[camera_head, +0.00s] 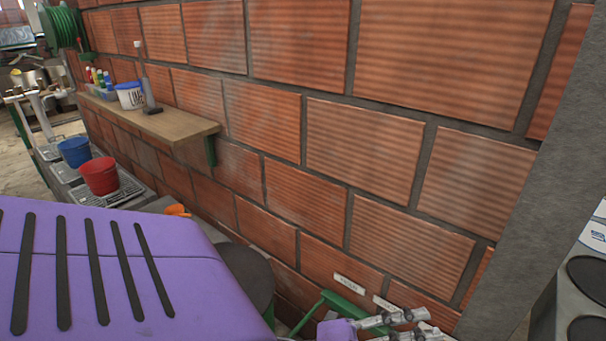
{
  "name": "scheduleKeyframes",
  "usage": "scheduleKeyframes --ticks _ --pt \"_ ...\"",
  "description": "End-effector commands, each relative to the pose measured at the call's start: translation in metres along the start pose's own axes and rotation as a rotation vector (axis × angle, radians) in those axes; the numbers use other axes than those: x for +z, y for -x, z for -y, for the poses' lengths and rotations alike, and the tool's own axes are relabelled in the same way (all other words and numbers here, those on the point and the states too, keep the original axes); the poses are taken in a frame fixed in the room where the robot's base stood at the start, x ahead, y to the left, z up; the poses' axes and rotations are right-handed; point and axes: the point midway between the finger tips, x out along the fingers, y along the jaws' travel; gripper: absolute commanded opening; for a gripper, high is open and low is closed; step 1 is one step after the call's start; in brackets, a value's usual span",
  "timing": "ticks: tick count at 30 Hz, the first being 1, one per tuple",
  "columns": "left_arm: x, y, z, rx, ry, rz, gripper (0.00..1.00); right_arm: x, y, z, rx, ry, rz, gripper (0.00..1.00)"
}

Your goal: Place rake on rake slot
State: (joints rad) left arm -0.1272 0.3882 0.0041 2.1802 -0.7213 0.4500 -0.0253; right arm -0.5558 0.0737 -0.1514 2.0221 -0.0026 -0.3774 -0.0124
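No rake can be made out in this view. A green metal bracket (352,311) is low on the brick wall at the bottom, with two small white labels (349,283) above it; the label text is too small to read with certainty, and I cannot tell whether this is the rake slot. One gripper (425,322), apparently my left, is in front of the bracket's right part at the bottom edge. It has silver-grey fingers and is partly cut off. I cannot tell whether it is open or holds anything. My other gripper is out of view.
A wooden shelf (185,126) on the wall holds a white tub (130,96) and bottles. Below it are a blue bucket (74,151) and a red bucket (99,177). A green hose reel (60,27) hangs at upper left. A grey machine (574,305) stands at right.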

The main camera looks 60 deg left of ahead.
Motion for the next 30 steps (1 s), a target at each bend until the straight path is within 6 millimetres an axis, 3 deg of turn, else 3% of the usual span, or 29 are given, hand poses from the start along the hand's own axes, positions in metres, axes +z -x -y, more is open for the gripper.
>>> scheduleKeyframes --ticks 1,3,6,10,15,21,30 --pt "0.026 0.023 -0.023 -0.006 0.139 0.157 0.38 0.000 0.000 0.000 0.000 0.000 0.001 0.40" --pt "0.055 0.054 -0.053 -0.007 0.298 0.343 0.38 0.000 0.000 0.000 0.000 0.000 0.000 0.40" --pt "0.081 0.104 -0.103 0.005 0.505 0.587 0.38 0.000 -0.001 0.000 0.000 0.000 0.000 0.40" --pt "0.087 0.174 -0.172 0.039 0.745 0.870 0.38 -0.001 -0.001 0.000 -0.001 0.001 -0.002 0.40" --pt "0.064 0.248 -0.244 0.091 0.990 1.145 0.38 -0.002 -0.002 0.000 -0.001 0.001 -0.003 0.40" --pt "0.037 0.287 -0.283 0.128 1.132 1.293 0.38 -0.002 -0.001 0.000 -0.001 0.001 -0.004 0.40" --pt "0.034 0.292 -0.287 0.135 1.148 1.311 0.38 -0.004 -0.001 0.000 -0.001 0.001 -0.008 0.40"
